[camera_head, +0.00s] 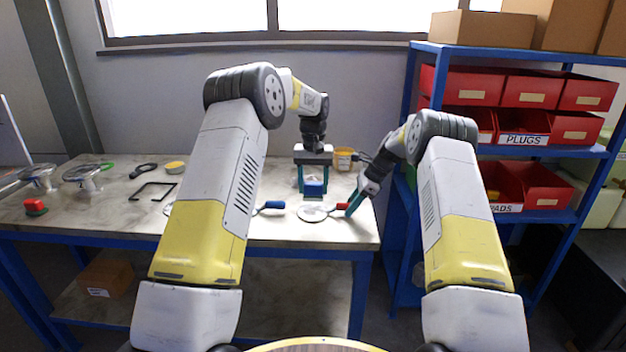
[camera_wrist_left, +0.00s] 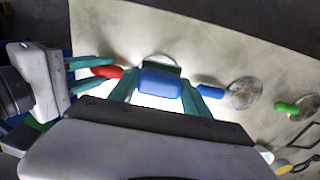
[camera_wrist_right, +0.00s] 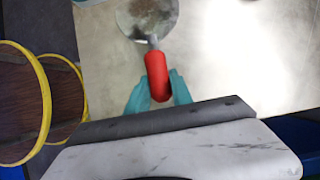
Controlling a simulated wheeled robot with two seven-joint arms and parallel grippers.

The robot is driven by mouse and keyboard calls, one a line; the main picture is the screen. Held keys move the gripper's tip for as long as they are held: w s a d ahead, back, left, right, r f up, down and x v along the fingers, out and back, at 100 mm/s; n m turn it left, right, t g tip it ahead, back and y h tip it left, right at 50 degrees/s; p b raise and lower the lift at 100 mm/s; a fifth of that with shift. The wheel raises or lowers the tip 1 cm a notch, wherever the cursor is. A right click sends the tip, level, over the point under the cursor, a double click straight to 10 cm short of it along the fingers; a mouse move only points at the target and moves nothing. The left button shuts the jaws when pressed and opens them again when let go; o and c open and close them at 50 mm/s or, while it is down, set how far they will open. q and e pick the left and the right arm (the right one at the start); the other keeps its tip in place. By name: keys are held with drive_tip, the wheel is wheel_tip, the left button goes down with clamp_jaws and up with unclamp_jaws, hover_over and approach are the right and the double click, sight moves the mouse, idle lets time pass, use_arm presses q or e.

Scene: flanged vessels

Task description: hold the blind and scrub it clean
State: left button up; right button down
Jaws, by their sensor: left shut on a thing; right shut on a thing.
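The blind with the red handle is a round metal disc (camera_head: 312,213) near the table's front right corner. My right gripper (camera_head: 352,208) is shut on its red handle (camera_wrist_right: 157,76). The disc (camera_wrist_right: 148,14) shows brownish stains in the right wrist view. My left gripper (camera_head: 314,184) points down and is shut on a blue scrubber (camera_head: 315,188) with a green underside. The scrubber (camera_wrist_left: 160,82) partly covers the disc in the left wrist view. In the head view it appears just behind or above the disc; I cannot tell whether they touch.
A blue-handled blind (camera_wrist_left: 211,91) lies beside the scrubber, its disc hidden by my left arm in the head view. A green-handled one (camera_wrist_left: 287,107) lies farther along. A yellow tub (camera_head: 343,158) stands behind. Flanged vessels (camera_head: 84,176) stand left. A blue shelf (camera_head: 408,150) borders the right.

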use_arm(q)
drive_tip(key=shift+f, duration=0.3)
